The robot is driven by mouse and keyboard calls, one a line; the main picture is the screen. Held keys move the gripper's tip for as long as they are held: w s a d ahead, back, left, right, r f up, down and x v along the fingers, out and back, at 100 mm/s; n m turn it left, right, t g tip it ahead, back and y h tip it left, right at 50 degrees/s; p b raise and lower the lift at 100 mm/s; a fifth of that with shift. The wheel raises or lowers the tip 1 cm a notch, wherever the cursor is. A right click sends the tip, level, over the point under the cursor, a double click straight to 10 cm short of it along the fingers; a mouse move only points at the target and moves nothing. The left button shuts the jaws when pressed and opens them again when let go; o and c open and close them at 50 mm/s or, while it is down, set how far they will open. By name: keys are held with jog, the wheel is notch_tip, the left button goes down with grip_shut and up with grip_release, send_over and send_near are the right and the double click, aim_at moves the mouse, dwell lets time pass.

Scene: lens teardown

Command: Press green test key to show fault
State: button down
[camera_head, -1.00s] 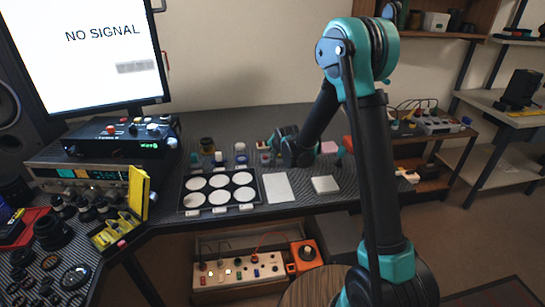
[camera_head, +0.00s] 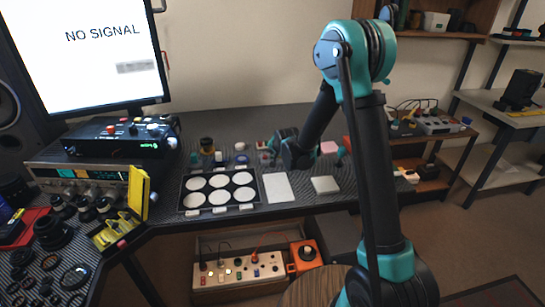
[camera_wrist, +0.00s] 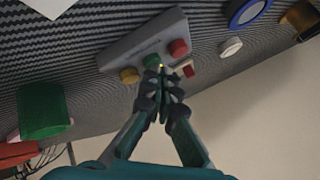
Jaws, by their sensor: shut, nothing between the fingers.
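The green key (camera_wrist: 152,61) sits on a grey control box (camera_wrist: 140,45) in the wrist view, between a yellow key (camera_wrist: 130,75) and a red key (camera_wrist: 178,48). My gripper (camera_wrist: 162,74) is shut and empty, its tips right at the near side of the green key and partly covering it. I cannot tell whether they touch it. In the head view my gripper (camera_head: 277,140) is at the back of the bench, beside the small box (camera_head: 263,147), which is partly hidden. The monitor (camera_head: 95,60) reads "NO SIGNAL".
A green cylinder (camera_wrist: 45,110) stands at the left in the wrist view. In the head view, a tray of white discs (camera_head: 183,180) and a white pad (camera_head: 278,187) lie nearer the front.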

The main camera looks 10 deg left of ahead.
jog(key=shift+r, duration=0.8)
jog(key=shift+r, duration=0.1)
jog(key=shift+r, duration=2.45)
